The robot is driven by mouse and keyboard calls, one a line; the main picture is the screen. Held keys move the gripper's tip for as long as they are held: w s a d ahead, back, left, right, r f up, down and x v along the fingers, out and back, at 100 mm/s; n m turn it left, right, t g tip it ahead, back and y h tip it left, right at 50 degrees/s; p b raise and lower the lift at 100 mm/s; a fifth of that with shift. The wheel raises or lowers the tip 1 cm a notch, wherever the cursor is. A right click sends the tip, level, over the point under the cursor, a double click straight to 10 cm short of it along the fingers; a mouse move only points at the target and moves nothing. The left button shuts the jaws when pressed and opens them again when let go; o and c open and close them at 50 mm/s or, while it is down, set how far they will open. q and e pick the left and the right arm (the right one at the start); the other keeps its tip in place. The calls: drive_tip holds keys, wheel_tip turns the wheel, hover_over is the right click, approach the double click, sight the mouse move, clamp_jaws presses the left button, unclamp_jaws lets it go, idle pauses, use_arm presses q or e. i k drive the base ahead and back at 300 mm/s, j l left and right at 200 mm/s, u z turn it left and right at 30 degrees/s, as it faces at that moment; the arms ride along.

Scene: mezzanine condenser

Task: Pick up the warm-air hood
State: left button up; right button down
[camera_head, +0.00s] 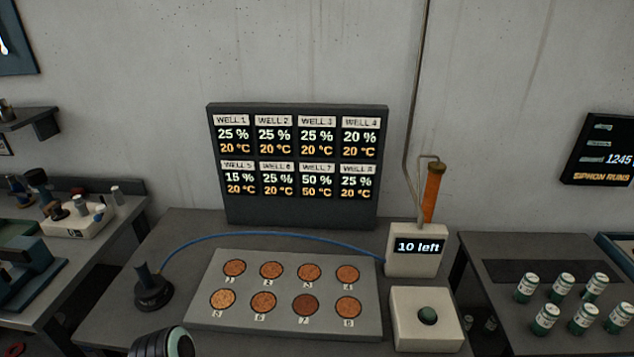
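The grey well plate (205,316) has several numbered round wells with brown-orange fill; well 7 (306,305) looks darkest. A dark rounded part with a pale green ring shows at the bottom edge, near the hood; I cannot tell if it is my arm. Neither gripper's fingers are in view.
A display board (297,212) behind the plate lists well percentages and temperatures; well 7 reads 50 °C. Several green-white cans (546,318) stand on the right table. The left bench (75,270) is cluttered.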

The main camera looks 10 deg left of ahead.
sight(152, 289)
drive_tip(key=u, duration=1.6)
drive_tip(key=j, duration=0.15)
